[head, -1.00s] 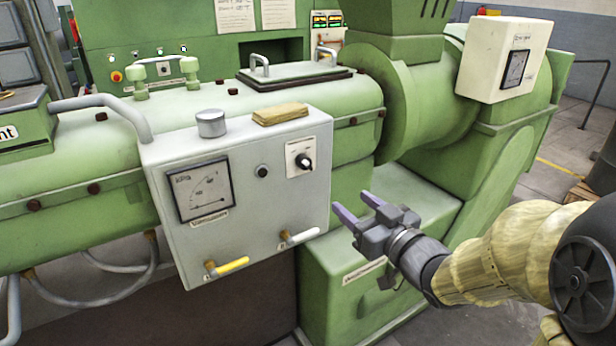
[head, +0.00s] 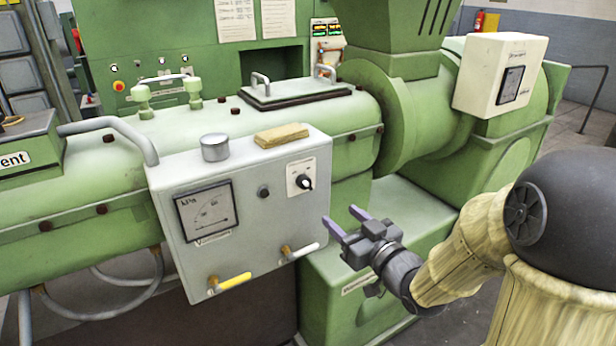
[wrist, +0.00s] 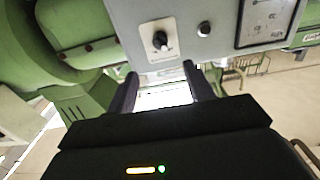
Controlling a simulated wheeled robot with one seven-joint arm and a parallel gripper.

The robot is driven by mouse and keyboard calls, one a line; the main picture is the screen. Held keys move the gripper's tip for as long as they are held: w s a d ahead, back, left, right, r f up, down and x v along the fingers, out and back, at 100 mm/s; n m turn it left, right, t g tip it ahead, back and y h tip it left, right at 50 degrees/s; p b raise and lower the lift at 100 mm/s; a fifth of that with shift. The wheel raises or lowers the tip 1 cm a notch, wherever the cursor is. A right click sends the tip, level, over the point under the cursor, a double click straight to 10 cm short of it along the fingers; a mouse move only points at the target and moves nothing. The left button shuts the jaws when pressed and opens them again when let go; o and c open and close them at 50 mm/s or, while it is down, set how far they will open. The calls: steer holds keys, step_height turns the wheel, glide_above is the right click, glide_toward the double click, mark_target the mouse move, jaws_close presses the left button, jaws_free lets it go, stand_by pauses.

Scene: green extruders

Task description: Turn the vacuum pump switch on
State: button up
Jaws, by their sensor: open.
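The grey control box (head: 258,232) is mounted on the front of the green extruder. A black rotary knob on a white plate, likely the pump switch (head: 304,182), sits at the upper right of its face. It also shows in the wrist view (wrist: 160,40), upside down and just beyond my fingertips. A kPa gauge (head: 206,212) labelled at its lower edge is at the left of the face. My gripper (head: 344,222) is open and empty, to the right of the box and a little lower than the knob. In the wrist view its two fingers (wrist: 158,82) stand apart, touching nothing visible.
A yellow-handled valve (head: 230,283) and a white-handled valve (head: 300,252) stick out below the box face. A round black button (head: 263,192) sits left of the knob. A metal cap (head: 215,147) and a yellowish block (head: 282,135) lie on top. Green machine casing is behind my gripper.

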mark_target(309, 188)
steer(key=p+x, duration=0.3)
steer(key=x, duration=1.1)
steer(key=shift+w+a, duration=0.2)
steer(key=shift+w, duration=0.05)
steer(key=c, duration=1)
